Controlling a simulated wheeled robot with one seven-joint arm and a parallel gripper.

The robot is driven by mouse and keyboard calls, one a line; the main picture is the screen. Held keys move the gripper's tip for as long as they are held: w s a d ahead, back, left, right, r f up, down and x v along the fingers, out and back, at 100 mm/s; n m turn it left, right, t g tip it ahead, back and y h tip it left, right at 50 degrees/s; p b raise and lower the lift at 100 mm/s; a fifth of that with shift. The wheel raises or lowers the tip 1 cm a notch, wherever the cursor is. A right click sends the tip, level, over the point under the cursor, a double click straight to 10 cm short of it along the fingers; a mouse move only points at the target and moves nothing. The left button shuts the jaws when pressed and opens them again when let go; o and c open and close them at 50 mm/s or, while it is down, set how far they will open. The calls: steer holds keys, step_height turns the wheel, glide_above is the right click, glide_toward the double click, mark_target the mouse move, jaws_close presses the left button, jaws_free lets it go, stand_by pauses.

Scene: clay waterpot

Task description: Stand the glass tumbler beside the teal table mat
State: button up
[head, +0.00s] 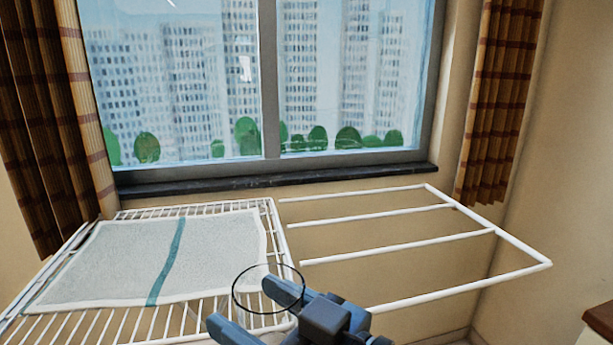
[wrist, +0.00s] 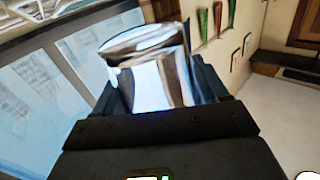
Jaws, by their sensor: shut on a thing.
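The glass tumbler (head: 252,297) is clear, and in the head view mainly its thin dark round rim shows. In the wrist view the tumbler (wrist: 150,65) is large and shiny between the two dark fingers. My gripper (head: 240,302) is at the bottom centre of the head view, shut on the tumbler. In the head view they overlap the right front part of a white wire rack; how far above it they are, I cannot tell. No plainly teal table mat shows in either view.
A white cloth (head: 130,258) with one teal stripe lies on the wire rack (head: 282,238). Open white rails (head: 420,238) extend to the right, with wide gaps. A window with a dark sill (head: 280,181) is behind, with curtains (head: 500,100) at both sides.

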steer(key=w+d+f+m+t+h, duration=0.3)
steer(key=d+f+m+h, duration=0.2)
steer(key=d+f, duration=0.8)
steer(key=w+d+f+m+t+h, duration=0.4)
steer(key=d+f+m+h, duration=0.2)
steer(key=d+f+h, duration=0.3)
steer(key=d+f, duration=0.4)
steer(key=f, duration=0.4)
steer(key=shift+d+f+t+h, duration=0.3)
steer(key=shift+h, duration=0.1)
